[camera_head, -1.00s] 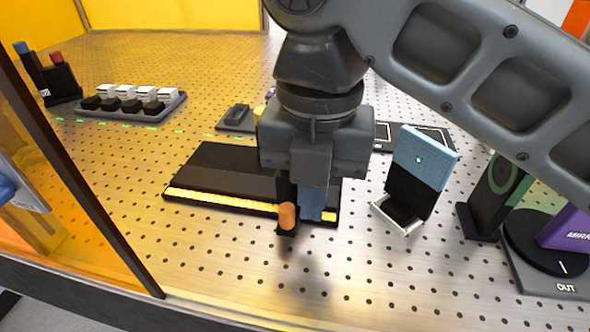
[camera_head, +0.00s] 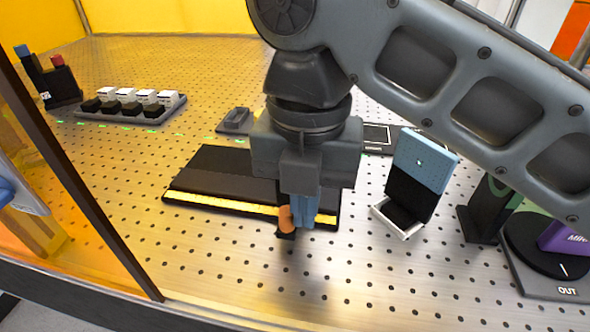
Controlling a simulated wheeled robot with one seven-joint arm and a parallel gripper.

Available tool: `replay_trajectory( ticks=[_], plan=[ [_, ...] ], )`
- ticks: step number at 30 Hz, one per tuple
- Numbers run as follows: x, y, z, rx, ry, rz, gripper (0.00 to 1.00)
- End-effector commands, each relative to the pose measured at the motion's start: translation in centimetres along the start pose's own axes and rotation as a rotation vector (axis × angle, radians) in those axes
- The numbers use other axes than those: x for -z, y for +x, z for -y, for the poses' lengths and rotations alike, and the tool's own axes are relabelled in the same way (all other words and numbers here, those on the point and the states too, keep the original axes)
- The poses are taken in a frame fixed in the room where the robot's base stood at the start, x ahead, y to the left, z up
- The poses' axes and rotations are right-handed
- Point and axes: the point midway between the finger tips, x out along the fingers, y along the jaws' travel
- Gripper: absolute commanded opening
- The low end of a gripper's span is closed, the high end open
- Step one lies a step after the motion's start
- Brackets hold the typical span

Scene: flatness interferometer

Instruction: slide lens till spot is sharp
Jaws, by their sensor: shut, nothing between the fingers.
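My gripper (camera_head: 303,222) points down over the right end of a black slide rail (camera_head: 210,181) with a yellow strip along its front edge. Its blue fingers are shut with nothing between them. An orange knob (camera_head: 286,219) on a small black foot stands just left of the fingers, partly covered by them; I cannot tell whether they touch. The lens itself is not visible; my gripper hides the area behind.
A block of black and white switches (camera_head: 130,106) and a black holder (camera_head: 60,85) stand at the back left. A black mount (camera_head: 487,208) and a purple mirror block (camera_head: 565,238) stand at the right. An amber panel frame (camera_head: 85,180) borders the left. The front breadboard is clear.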

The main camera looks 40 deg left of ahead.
Motion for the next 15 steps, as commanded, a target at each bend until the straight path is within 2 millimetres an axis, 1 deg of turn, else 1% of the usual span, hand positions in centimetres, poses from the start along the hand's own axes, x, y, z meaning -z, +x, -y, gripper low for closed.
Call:
replay_trajectory(
  ticks=[15],
  plan=[
    [0.0,0.0,-1.2,-0.001,-0.001,0.000,0.00]
  ],
)
